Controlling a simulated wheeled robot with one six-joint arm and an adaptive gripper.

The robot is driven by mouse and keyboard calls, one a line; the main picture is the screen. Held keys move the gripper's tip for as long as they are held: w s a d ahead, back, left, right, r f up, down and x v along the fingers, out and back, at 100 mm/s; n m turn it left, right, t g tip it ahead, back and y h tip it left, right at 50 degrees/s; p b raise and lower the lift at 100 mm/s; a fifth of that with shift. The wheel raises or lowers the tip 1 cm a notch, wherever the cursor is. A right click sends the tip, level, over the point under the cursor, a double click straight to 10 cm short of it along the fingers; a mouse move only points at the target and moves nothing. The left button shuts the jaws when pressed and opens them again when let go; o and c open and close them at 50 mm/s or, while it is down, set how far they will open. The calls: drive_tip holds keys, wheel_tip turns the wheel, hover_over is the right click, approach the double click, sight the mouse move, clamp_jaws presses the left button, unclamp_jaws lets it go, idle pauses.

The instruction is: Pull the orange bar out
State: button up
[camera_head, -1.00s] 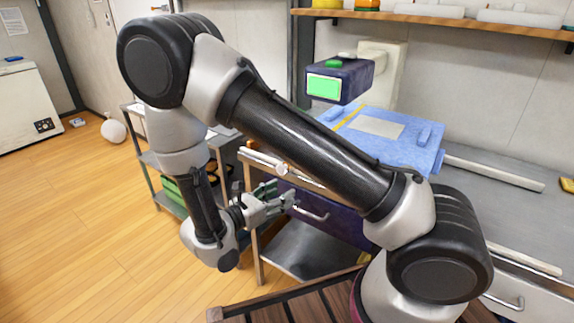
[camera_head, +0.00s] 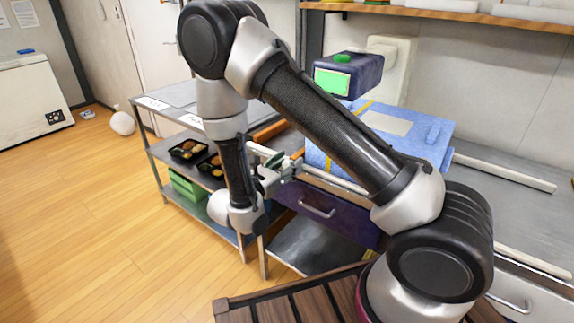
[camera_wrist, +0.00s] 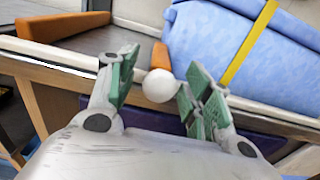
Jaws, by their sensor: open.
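A short orange bar (camera_wrist: 160,57) shows in the wrist view, lying on the grey worktop at the front edge of the blue box. A white ball knob (camera_wrist: 158,86) appears right in front of its near end; whether they are joined I cannot tell. My gripper (camera_wrist: 155,92) is open, with its green-padded fingers to the left and right of the knob in the picture and a gap on each side. In the head view my gripper (camera_head: 278,167) is at the worktop's front edge, above the purple drawer. The orange bar there is mostly hidden by my arm.
A longer orange piece (camera_wrist: 62,26) lies farther left on the worktop. The blue box (camera_wrist: 220,45) with a yellow strap stands close to the right. Below are the purple drawer (camera_head: 330,208) and its handle. A shelf cart (camera_head: 185,120) with bento trays (camera_head: 188,149) stands left.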

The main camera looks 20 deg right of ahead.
drive_tip(key=shift+c, duration=0.4)
clamp_jaws()
drive_tip(key=v, duration=0.8)
drive_tip(key=shift+s+a, duration=0.1)
drive_tip(key=shift+a, duration=0.05)
drive_tip(key=shift+o, duration=0.4)
unclamp_jaws()
drive_tip(key=shift+s, duration=0.1)
drive_tip(key=shift+a, duration=0.1)
drive_tip(key=v, duration=1.2)
